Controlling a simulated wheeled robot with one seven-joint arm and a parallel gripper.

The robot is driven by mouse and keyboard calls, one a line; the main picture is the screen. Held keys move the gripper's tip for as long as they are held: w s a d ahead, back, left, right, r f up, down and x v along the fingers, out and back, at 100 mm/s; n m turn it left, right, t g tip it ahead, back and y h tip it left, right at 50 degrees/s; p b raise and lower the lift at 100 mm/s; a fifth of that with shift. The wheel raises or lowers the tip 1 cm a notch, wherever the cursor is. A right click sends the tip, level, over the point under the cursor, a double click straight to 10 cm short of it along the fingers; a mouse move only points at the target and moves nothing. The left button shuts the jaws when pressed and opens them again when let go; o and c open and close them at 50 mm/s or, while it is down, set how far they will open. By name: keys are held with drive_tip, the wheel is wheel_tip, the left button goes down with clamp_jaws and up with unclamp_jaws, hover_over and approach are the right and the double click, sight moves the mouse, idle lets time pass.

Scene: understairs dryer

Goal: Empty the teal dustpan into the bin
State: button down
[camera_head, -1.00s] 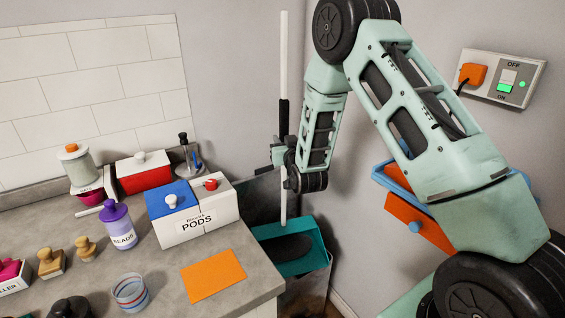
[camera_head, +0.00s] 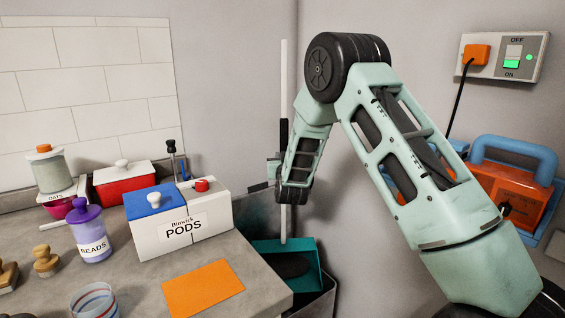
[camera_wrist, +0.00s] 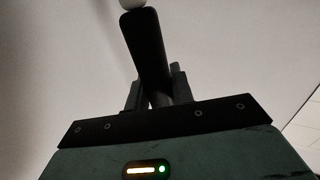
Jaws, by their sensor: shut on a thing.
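The teal dustpan (camera_head: 312,264) is in the head view, just off the counter's right end. A dark patch shows in its tray; I cannot tell whether it is dirt. A long white pole (camera_head: 284,80) with a black grip rises upright from it. My gripper (camera_head: 272,172) is shut on this grip, which also shows between my fingers in the wrist view (camera_wrist: 146,45). A dark bin (camera_head: 318,302) shows below the pan, cut by the lower edge. The pan overlaps its mouth in the picture; I cannot tell whether they touch.
The grey counter (camera_head: 130,272) at left holds a white pods box (camera_head: 185,235), a purple beads jar (camera_head: 92,240), a red box (camera_head: 122,182) and an orange card (camera_head: 202,288). Walls stand close behind. An orange-and-blue case (camera_head: 515,190) and a switch plate (camera_head: 515,60) are at right.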

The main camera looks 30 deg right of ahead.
drive_tip(key=s+a+t+h+b, duration=0.2)
drive_tip(key=s+a+b, duration=0.4)
drive_tip(key=s+b, duration=0.5)
drive_tip(key=s+a+f+t+h+b, duration=0.1)
drive_tip(key=s+a+t+b, duration=0.4)
drive_tip(key=s+b, duration=0.7)
drive_tip(key=shift+a+f+h+b, duration=0.3)
drive_tip(key=shift+a+h, duration=0.1)
drive_tip(key=shift+a, duration=0.1)
drive_tip(key=shift+r+y, duration=0.1)
drive_tip(key=shift+y, duration=0.2)
drive_tip(key=shift+w, duration=0.15)
idle(0.4)
